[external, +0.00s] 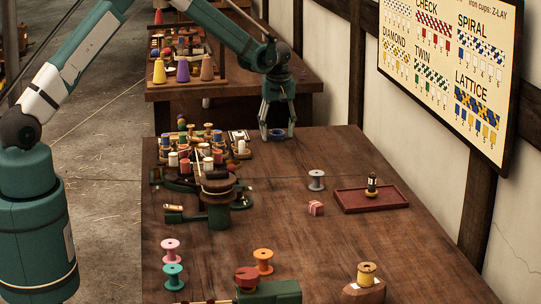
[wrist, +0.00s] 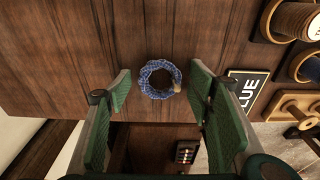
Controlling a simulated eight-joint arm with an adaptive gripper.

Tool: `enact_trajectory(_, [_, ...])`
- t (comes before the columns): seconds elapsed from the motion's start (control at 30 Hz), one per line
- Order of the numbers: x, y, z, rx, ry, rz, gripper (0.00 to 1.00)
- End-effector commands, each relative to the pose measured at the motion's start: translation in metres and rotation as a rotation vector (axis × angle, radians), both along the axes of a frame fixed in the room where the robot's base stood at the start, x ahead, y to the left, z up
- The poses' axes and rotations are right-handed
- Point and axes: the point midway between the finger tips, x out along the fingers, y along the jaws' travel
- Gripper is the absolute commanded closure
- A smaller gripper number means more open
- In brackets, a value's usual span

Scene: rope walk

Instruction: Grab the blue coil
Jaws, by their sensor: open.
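The blue coil (wrist: 145,80) is a small ring of blue rope lying flat on the wooden table, with a tan bit at its right side. In the external view the coil (external: 277,134) sits near the table's far edge. My gripper (external: 277,133) points down over it with its fingers spread. In the wrist view the green finger pads of my gripper (wrist: 161,90) stand apart on the left and right of the coil. Nothing is between the pads but the coil below. I cannot tell the exact height of the fingertips above the table.
A dark sign reading "BLUE" (wrist: 249,88) lies right of the coil in the wrist view, beside spools (wrist: 298,20). In the external view, a crowded spool rack (external: 205,150) stands left. The table right of the coil is clear.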

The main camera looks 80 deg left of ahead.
Motion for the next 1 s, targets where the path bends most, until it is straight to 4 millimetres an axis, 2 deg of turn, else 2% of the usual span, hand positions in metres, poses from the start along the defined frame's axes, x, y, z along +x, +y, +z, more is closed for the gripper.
enact_trajectory(0.33, [0.0001,0.0000,0.0002,0.000,0.000,0.000,0.48])
enact_trajectory(0.57, [0.0002,0.0000,0.0002,0.000,0.000,0.000,0.78])
enact_trajectory(1.0, [0.0002,0.0000,0.0053,0.000,0.000,0.000,0.78])
